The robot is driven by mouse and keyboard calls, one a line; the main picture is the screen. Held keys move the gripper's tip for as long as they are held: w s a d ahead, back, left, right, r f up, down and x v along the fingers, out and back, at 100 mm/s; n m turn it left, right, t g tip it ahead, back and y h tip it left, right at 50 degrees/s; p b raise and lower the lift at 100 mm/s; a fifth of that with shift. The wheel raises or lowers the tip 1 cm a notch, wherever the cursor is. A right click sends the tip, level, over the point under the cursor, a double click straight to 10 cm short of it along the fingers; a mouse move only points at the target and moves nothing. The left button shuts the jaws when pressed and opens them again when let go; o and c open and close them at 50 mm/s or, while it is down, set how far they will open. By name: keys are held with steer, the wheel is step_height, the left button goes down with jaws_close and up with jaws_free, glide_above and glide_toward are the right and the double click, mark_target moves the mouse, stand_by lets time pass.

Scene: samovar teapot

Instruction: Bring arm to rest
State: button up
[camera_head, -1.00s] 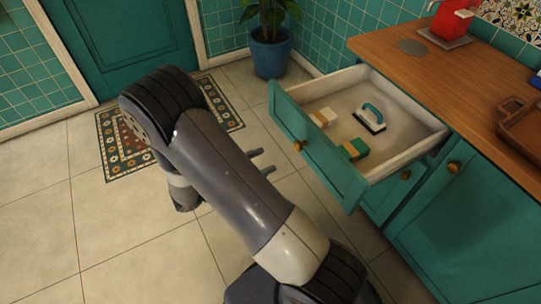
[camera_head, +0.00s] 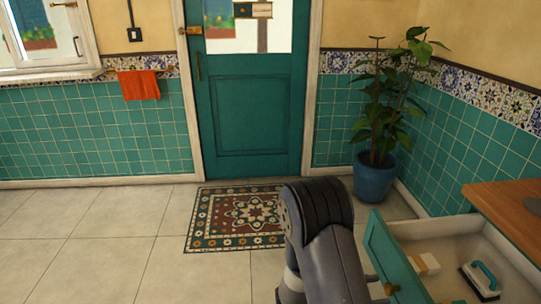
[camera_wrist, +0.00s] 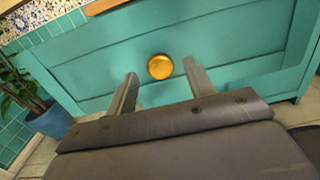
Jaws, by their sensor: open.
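In the wrist view my gripper (camera_wrist: 160,88) is open, with its two fingers apart and nothing between them. Beyond the fingers is a teal drawer front (camera_wrist: 235,40) with a round brass knob (camera_wrist: 160,67). The knob appears between the fingertips, but I cannot tell the exact gap. In the head view my arm (camera_head: 330,245) is bent at the lower middle, left of the open drawer (camera_head: 400,255); the gripper itself is out of that view.
The drawer holds a teal-handled brush (camera_head: 482,278) and a pale block (camera_head: 425,264). A wooden counter (camera_head: 505,205) is at the right. A potted plant (camera_head: 375,180) stands in the corner. A patterned rug (camera_head: 235,215) lies before the teal door (camera_head: 248,110). The tiled floor at left is clear.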

mark_target(387, 290)
steer(key=shift+w+d, duration=0.1)
steer(key=shift+d, duration=1.65)
